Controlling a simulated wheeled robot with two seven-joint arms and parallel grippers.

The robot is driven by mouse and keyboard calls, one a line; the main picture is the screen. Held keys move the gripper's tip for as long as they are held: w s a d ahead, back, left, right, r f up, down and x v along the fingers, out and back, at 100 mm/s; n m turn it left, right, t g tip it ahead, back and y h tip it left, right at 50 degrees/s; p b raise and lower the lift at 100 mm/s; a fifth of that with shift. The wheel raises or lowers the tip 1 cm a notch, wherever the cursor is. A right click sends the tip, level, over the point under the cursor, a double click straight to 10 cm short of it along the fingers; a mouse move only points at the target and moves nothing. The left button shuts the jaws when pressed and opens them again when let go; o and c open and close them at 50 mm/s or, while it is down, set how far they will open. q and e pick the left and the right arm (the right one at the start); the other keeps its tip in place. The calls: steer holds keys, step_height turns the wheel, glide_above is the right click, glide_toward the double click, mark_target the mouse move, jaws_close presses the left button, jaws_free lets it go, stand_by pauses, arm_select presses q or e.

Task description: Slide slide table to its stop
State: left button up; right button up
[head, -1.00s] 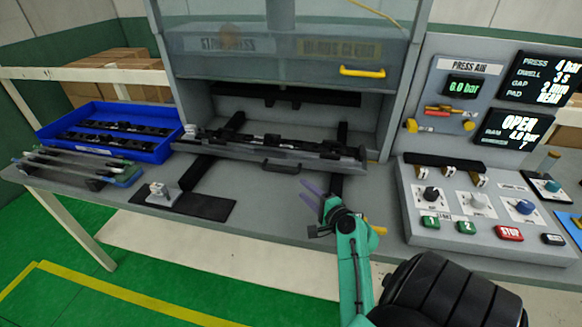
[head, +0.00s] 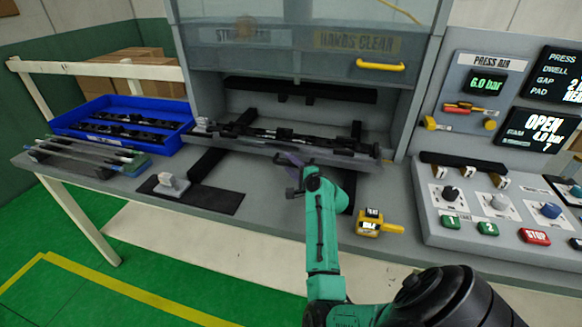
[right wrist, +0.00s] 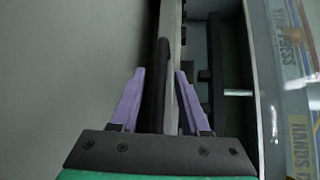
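The slide table (head: 235,143) is a grey tray on two black rails in front of the press opening. It carries long black trim parts (head: 300,136). My right gripper (head: 290,160) reaches up to the middle of its front edge, covering the handle there. In the right wrist view, the purple fingers (right wrist: 159,90) stand apart, with a dark bar (right wrist: 159,80), seemingly the handle, and the table's edge strip (right wrist: 176,50) between them. Firm contact is not clear. My left gripper is not in view.
The press guard with a yellow handle (head: 380,65) is raised above. A blue bin (head: 160,152) and a small grey fixture on a black mat (head: 215,201) are at left. A button panel (head: 510,225) stands at right. A yellow tagged item (head: 372,224) lies near the front edge.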

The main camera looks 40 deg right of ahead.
jaws_close()
steer(key=shift+f, duration=0.1)
stand_by(1.2)
